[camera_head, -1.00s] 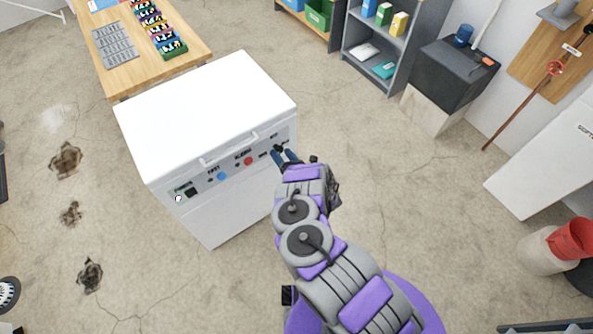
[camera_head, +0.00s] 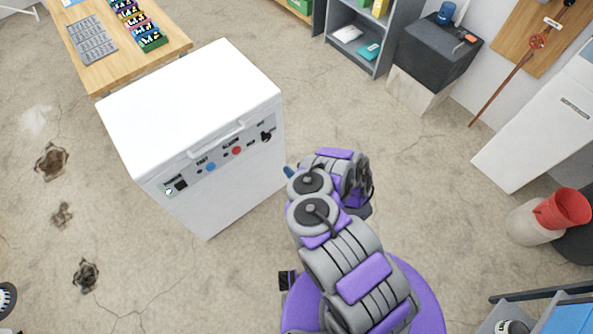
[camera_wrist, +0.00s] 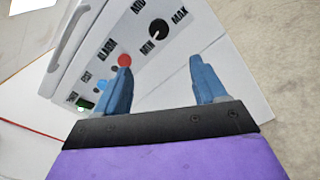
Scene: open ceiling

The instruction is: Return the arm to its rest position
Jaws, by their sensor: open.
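My gripper (camera_wrist: 160,85) shows in the wrist view with its two blue fingers apart and nothing between them. Beyond the fingers is the front panel of the white chest freezer (camera_wrist: 185,65), with a black knob (camera_wrist: 159,28) between MIN and MAX marks and a red button (camera_wrist: 124,60). In the head view my arm is folded back, and only a blue fingertip (camera_head: 289,172) shows. It is apart from the freezer (camera_head: 190,100), just right of its front. The knob (camera_head: 266,137) is clear of my gripper. The freezer lid is shut.
A wooden table (camera_head: 105,68) with small colourful items stands behind the freezer. The floor between is open.

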